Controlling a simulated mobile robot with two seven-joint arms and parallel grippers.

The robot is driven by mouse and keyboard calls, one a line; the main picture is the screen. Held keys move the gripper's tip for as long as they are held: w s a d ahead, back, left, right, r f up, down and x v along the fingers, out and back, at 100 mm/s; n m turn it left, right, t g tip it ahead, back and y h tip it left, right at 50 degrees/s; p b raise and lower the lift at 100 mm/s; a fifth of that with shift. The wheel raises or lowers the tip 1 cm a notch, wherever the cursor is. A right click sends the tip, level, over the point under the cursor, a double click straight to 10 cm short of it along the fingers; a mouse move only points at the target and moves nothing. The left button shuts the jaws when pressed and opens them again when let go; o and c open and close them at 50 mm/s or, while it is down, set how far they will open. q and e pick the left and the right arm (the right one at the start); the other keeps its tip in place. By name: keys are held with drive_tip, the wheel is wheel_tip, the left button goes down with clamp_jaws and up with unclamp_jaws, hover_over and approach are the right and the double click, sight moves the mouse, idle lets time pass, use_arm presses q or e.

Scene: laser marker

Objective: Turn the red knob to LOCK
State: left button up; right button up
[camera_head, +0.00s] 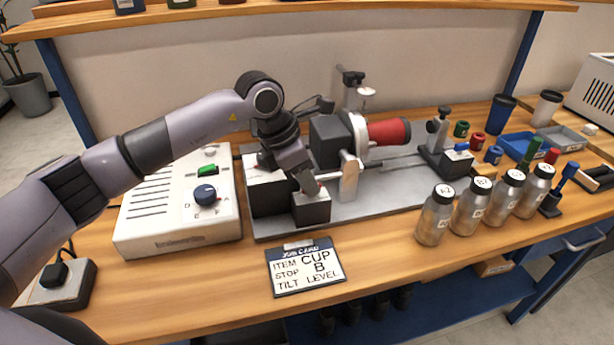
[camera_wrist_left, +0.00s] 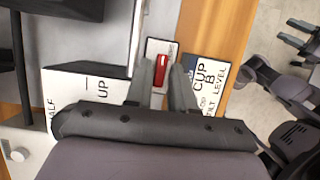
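The red knob (camera_wrist_left: 161,70) sits on a small pale plate on top of a dark block (camera_head: 312,210) at the front of the machine. In the head view only a sliver of red shows beside my left fingertips. My left gripper (camera_head: 308,187) reaches down over this block. In the left wrist view my left gripper (camera_wrist_left: 161,78) has one finger on each long side of the knob, very close to it. I cannot tell whether they touch it. Any LOCK marking is hidden or too small to read. My right gripper does not show clearly.
A white control box (camera_head: 180,225) with a blue dial stands left of the machine. A job card (camera_head: 305,267) lies in front of the block. Several silver bottles (camera_head: 435,220) stand to the right. A red cylinder (camera_head: 388,132) is mounted behind. The front bench strip is partly clear.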

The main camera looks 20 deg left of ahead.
use_arm(q)
clamp_jaws()
